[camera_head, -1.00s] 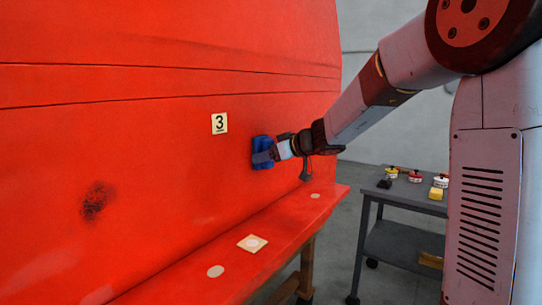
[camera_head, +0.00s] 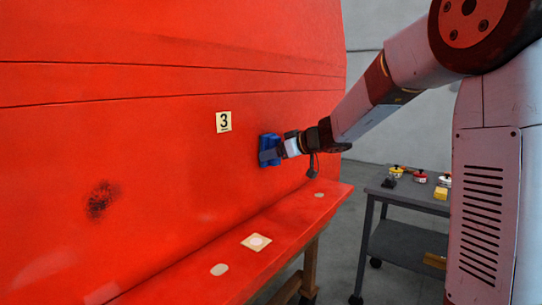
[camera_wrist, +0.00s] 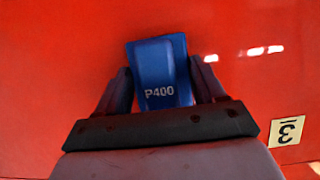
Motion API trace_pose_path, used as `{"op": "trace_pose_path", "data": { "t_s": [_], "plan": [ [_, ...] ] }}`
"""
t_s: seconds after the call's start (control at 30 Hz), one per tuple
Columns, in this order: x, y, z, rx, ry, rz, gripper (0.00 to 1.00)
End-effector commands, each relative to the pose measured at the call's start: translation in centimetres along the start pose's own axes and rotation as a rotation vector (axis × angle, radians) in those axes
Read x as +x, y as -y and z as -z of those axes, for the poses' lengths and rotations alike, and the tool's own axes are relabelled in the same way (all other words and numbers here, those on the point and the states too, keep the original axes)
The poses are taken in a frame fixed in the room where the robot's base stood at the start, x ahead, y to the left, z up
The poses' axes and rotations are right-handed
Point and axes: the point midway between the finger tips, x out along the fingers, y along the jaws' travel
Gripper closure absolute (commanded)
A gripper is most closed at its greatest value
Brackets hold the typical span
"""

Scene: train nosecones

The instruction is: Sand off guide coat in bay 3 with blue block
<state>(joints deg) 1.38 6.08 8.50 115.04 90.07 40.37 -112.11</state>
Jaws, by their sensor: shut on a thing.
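My gripper (camera_head: 276,153) is shut on a blue block (camera_head: 269,147) against or very close to the red nosecone panel (camera_head: 130,150); contact cannot be told for sure. In the wrist view the blue block (camera_wrist: 160,72) is marked P400 and sits between my two fingers. The number 3 tag (camera_head: 223,122) is on the panel, left of the block; it also shows in the wrist view (camera_wrist: 288,131). A dark speckled patch of guide coat (camera_head: 102,200) lies on the panel, lower left of the tag and well apart from the block.
A red ledge (camera_head: 290,226) runs below the panel and carries a square pad (camera_head: 257,242) and pale round discs (camera_head: 219,269). A grey cart (camera_head: 405,245) at right holds several small items, including a yellow block (camera_head: 441,193). The panel between block and patch is clear.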

Motion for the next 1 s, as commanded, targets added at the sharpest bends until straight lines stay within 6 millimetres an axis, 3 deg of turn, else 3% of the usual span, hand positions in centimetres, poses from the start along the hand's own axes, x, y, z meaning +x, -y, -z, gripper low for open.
{"op": "trace_pose_path", "data": {
  "t_s": [0.77,0.8,1.0],
  "plan": [
    [0.3,-3.9,0.1,0.001,-0.001,0.0,0.55],
    [0.3,-4.0,0.1,0.001,-0.001,0.0,0.6],
    [0.3,-4.8,0.2,0.0,-0.002,-0.001,0.6]
  ]
}}
